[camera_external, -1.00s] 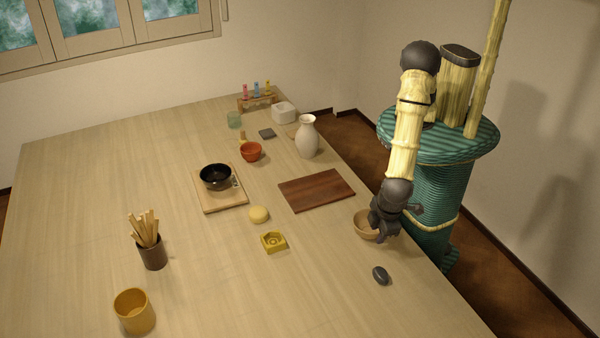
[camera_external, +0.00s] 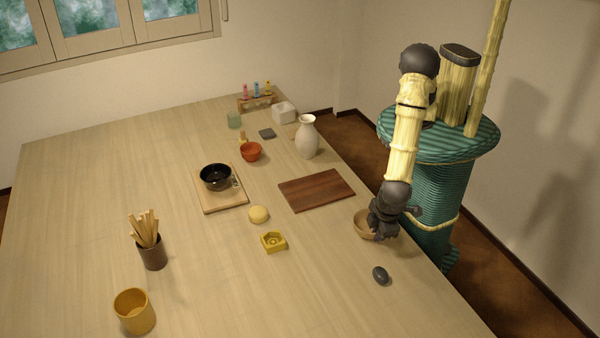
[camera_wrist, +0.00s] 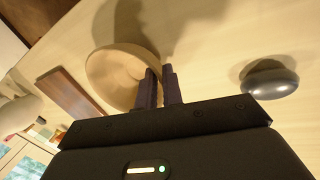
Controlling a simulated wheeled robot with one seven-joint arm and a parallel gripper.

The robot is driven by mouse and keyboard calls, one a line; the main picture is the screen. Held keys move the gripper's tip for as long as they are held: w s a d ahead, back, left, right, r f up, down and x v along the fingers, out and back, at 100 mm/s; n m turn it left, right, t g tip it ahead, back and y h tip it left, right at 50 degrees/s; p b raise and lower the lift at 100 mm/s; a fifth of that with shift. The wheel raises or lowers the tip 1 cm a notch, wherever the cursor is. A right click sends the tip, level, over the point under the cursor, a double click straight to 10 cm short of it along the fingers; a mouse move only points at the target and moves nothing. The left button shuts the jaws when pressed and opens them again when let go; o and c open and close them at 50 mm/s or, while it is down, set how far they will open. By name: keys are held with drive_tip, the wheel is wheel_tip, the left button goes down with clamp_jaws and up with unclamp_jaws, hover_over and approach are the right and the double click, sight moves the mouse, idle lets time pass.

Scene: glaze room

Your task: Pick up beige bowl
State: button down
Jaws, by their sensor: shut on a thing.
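The beige bowl (camera_external: 363,227) sits near the right edge of the table, partly hidden behind my gripper (camera_external: 382,232) in the external view. In the wrist view the bowl (camera_wrist: 118,72) lies at the fingers, and my gripper (camera_wrist: 160,80) is shut on its near rim. One finger is over the bowl's inside and the other is outside its wall. The bowl appears to be at table level; I cannot tell whether it is raised.
A dark grey stone (camera_external: 380,275) lies in front of the bowl, near the table edge. A dark wooden board (camera_external: 316,190) lies behind the bowl. A yellow dish (camera_external: 273,242) is to the left, with clear table between.

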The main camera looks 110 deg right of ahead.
wheel_tip(320, 180, up, 10)
drive_tip(key=b, duration=0.2)
drive_tip(key=shift+b, duration=0.3)
